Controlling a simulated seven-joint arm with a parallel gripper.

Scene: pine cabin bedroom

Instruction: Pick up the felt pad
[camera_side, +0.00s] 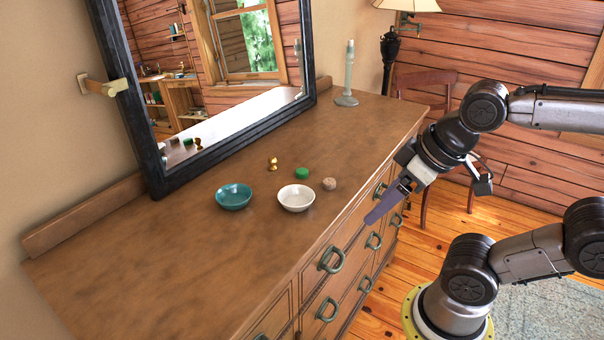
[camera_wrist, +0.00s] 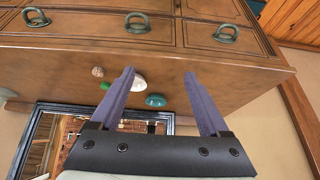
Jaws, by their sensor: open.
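A small round green piece (camera_side: 302,173), which looks like the felt pad, lies on the wooden dresser top (camera_side: 150,255) behind the white bowl and left of a tan cork-like piece. In the wrist view the green piece (camera_wrist: 104,86) is partly hidden by my left finger. My gripper (camera_side: 370,219) has long purple fingers and hangs off the front edge of the dresser, to the right of the pad and apart from it. In the wrist view my gripper (camera_wrist: 160,73) is open, with its fingers wide apart and nothing held.
A white bowl (camera_side: 296,198), a teal bowl (camera_side: 234,197), the tan cork-like piece (camera_side: 329,184) and a small brass object (camera_side: 272,163) stand near the pad. A candlestick (camera_side: 347,80) and a framed mirror (camera_side: 225,75) are behind. The dresser's left part is clear.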

